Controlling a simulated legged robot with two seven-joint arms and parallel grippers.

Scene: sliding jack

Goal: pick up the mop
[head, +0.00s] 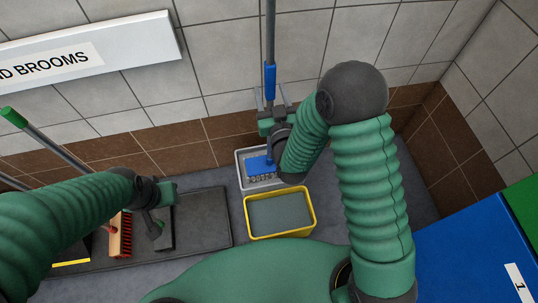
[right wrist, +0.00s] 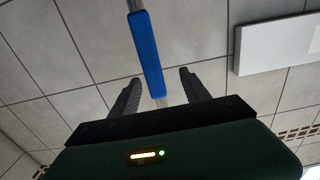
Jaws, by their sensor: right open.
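The mop has a grey pole with a blue grip (head: 270,80) and a blue head (head: 260,165) down in a grey bucket (head: 242,172) by the back wall. It stands nearly upright. My right gripper (head: 272,97) is open at the pole, just below the blue grip. In the right wrist view, the pole and blue grip (right wrist: 148,55) show between the two spread fingers of the gripper (right wrist: 158,88); I cannot tell how deep the pole sits. My left gripper (head: 168,191) is low over the dark mat at left, its fingers unclear.
A yellow-rimmed bucket (head: 248,222) stands in front of the grey one. A red-bristled brush (head: 122,236) and a green-tipped pole (head: 45,137) are at left on or near the dark mat (head: 205,215). A blue box (head: 465,255) is at right.

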